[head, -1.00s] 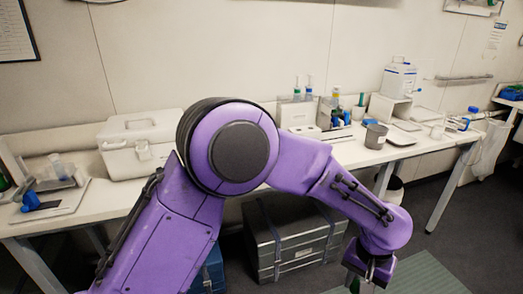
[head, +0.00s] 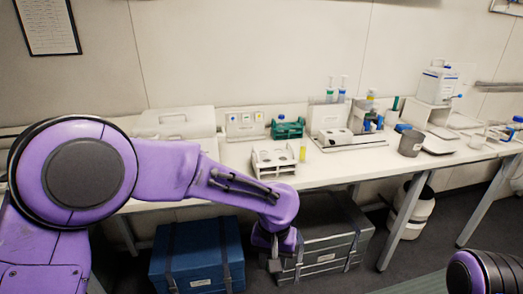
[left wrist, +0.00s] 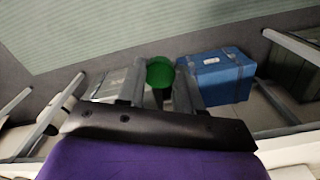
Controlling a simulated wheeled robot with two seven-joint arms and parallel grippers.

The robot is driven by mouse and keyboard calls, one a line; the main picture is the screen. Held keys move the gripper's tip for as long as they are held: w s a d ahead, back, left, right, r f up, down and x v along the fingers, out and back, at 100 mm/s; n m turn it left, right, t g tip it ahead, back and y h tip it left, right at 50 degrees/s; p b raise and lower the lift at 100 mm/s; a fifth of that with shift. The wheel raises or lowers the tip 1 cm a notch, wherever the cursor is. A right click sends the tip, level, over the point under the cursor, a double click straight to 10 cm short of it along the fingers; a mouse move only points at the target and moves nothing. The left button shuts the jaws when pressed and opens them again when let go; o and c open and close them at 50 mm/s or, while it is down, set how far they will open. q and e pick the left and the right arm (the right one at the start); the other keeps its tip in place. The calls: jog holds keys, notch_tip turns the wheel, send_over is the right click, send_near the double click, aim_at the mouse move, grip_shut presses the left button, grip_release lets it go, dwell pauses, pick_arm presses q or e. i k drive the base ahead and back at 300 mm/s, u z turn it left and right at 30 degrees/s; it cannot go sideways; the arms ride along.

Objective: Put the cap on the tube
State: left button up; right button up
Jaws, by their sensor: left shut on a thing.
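My left gripper (head: 280,258) hangs in front of the bench, below the tabletop's front edge. In the left wrist view, its two fingers (left wrist: 160,82) are shut on a round green cap (left wrist: 160,71). In the head view the cap cannot be made out. A slim tube with a yellow look (head: 303,152) stands at the right end of a white rack (head: 272,168) on the bench, above and right of my left gripper. I cannot tell which tube the cap belongs to. My right gripper is not in view; only part of my right arm shows at lower right.
A green rack (head: 287,129) stands behind the white rack. A white box (head: 175,121), a grey cup (head: 411,143) and bottles (head: 437,84) are also on the bench. A blue case (head: 198,255) and a dark case (head: 325,240) stand below. The bench front near the white rack is clear.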

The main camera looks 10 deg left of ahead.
aim_at(303, 142)
jog(key=u, duration=0.7)
jog(key=i, duration=0.45)
